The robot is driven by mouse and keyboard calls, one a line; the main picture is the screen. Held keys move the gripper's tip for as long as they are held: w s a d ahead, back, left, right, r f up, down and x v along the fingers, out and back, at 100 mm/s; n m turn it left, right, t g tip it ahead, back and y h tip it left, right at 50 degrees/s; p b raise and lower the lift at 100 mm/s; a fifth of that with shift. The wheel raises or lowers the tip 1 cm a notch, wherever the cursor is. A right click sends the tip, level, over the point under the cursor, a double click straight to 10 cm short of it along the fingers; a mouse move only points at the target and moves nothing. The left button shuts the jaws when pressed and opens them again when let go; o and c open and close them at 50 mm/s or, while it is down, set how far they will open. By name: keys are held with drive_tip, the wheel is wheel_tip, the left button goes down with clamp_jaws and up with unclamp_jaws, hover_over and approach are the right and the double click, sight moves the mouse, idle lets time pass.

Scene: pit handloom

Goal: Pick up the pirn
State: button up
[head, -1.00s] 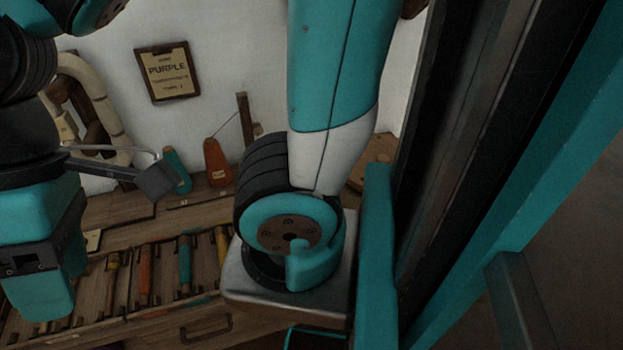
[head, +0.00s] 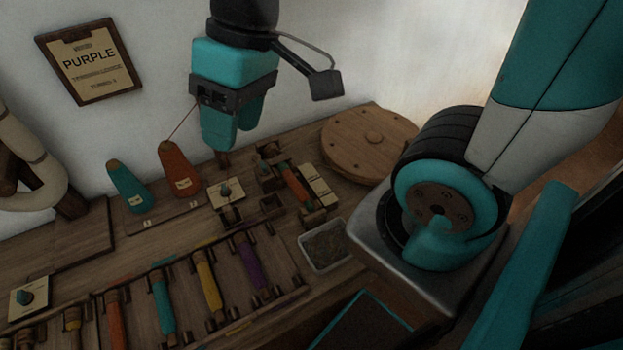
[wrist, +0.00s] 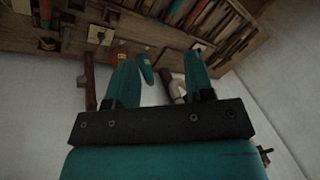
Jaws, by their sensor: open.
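Several wound pirns lie in the wooden rack in the head view: an orange pirn (head: 116,320), a teal pirn (head: 163,303), a yellow pirn (head: 208,287) and a purple pirn (head: 251,262). Another orange pirn (head: 295,184) sits in a small wooden holder behind the rack. I cannot tell which one is the task's pirn. My gripper (head: 236,132) is open and empty, high over the back of the bench and apart from every pirn. In the wrist view, the space between my gripper's fingers (wrist: 158,58) holds no pirn.
An orange cone (head: 179,170) and a teal cone (head: 127,186) stand along the wall. A round wooden disc (head: 368,141) lies at the back right. A grey tray (head: 326,262) sits right of the rack. A framed sign (head: 90,62) reading PURPLE hangs on the wall.

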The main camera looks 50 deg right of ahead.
drive_tip(key=w+d+f+m+b, duration=0.45)
drive_tip(key=w+d+f, duration=0.35)
drive_tip(key=d+f, duration=0.25)
drive_tip(key=m+h+b, duration=0.1)
drive_tip(key=m+b, duration=0.3)
drive_tip(key=b, duration=0.3)
hover_over(293, 177)
drive_tip(key=f, duration=1.9)
drive_tip(key=shift+s+d+f, duration=0.1)
drive_tip(key=shift+d+f, duration=0.15)
drive_tip(key=shift+f, duration=0.15)
drive_tip(key=x, duration=0.4)
drive_tip(key=b+x, duration=0.1)
drive_tip(key=x, duration=0.1)
drive_tip(key=shift+d+f, duration=0.3)
drive_tip(key=shift+d, duration=0.1)
drive_tip(key=c, duration=0.8)
